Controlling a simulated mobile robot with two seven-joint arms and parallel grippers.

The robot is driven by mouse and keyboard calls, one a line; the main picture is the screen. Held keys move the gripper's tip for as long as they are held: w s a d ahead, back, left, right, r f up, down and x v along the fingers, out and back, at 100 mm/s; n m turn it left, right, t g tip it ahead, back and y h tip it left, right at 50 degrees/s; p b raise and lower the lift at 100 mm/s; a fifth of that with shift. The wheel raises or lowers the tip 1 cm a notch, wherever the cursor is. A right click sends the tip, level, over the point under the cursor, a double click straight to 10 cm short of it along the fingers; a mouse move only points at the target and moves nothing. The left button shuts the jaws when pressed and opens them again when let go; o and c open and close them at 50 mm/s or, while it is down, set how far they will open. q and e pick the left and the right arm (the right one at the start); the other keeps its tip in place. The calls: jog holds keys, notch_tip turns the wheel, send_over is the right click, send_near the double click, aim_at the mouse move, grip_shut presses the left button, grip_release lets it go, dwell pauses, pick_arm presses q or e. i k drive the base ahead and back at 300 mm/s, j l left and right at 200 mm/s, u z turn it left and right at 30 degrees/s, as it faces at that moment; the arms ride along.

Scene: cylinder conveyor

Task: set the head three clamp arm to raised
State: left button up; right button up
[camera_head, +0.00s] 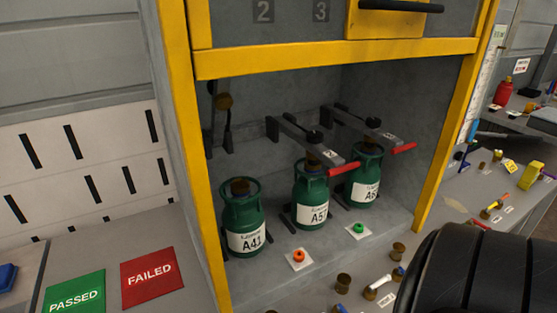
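The head three clamp arm (358,126) is a dark bar with a red-tipped handle (404,148). It reaches forward from the back wall and lies roughly level over the top of the green cylinder marked A6 (362,190). The similar clamp arm beside it (303,138), also red-handled, lies lowered over the cylinder marked A5 (310,212). At the left, another clamp arm (227,120) stands upright against the back wall, above the cylinder marked A41 (242,215). Neither of my grippers shows.
A yellow frame (330,57) surrounds the bay, with posts at both sides. An orange fitting (299,255) and a green fitting (358,229) sit in front of the cylinders. A large black rounded shape, apparently my arm, blocks the lower right. Small parts lie on the right bench (455,205).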

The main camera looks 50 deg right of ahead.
aim_at(371, 136)
jog(key=k+z, duration=0.25)
jog(key=k+l+z, duration=0.1)
jog(key=k+z, duration=0.2)
jog(key=j+z, duration=0.1)
jog(key=z, duration=1.6)
